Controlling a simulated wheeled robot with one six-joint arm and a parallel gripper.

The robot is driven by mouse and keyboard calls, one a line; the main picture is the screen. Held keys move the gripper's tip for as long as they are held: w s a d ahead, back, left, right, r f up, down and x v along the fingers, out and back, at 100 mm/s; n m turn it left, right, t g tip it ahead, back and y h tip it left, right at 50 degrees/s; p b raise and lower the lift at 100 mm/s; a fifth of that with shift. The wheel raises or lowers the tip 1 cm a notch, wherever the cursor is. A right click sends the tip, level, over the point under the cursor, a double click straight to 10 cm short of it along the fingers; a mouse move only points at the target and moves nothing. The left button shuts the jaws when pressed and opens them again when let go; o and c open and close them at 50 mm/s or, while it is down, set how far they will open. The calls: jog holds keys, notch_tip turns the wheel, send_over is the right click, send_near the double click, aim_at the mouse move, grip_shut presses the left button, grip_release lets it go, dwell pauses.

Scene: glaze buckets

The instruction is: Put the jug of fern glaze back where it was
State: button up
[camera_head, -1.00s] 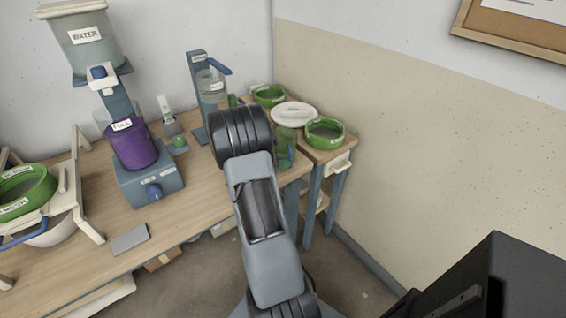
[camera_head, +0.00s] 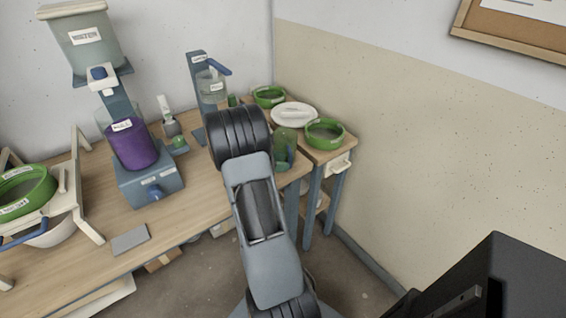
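A green jug (camera_head: 286,138), which looks like the fern glaze jug, shows just right of my arm's dark joint, near the right end of the workbench and the small side table. It looks upright. A blue-grey part shows at its front; I cannot tell whether it is a handle or part of my gripper. My arm covers the area to its left. My gripper cannot be made out behind the arm, so its hold on the jug does not show. I cannot read a label on the jug.
The side table (camera_head: 325,154) holds two green-rimmed buckets (camera_head: 325,133) (camera_head: 269,96) and a white lid (camera_head: 294,115). On the workbench (camera_head: 90,190) stand a purple container (camera_head: 134,147) on a blue-grey base, a water dispenser (camera_head: 85,45) and a sieve stand (camera_head: 75,185). A grey flat piece (camera_head: 130,239) lies near the front edge.

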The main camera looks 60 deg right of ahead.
jog(key=v, duration=1.1)
jog(key=s+a+r+m+t+y, duration=0.1)
jog(key=s+a+m+t+y, duration=0.2)
jog(key=a, duration=0.6)
jog(key=s+a+r+m+t+y, duration=0.1)
jog(key=s+a+m+t+y, duration=0.1)
jog(key=a, duration=0.8)
jog(key=s+a+r+m+t+y, duration=0.2)
jog(key=s+a+m+t+y, duration=0.1)
jog(key=a, duration=0.7)
jog(key=m+t+y, duration=0.1)
jog(key=t+y, duration=0.1)
jog(key=t, duration=0.1)
jog(key=shift+s+m+y, duration=0.3)
jog(key=shift+y, duration=0.1)
jog(key=w+p+v, duration=0.2)
jog(key=p+v, duration=0.6)
jog(key=v, duration=0.1)
jog(key=shift+a+r+t+p, duration=0.2)
jog(key=shift+r+t+p, duration=0.2)
jog(key=shift+r, duration=0.1)
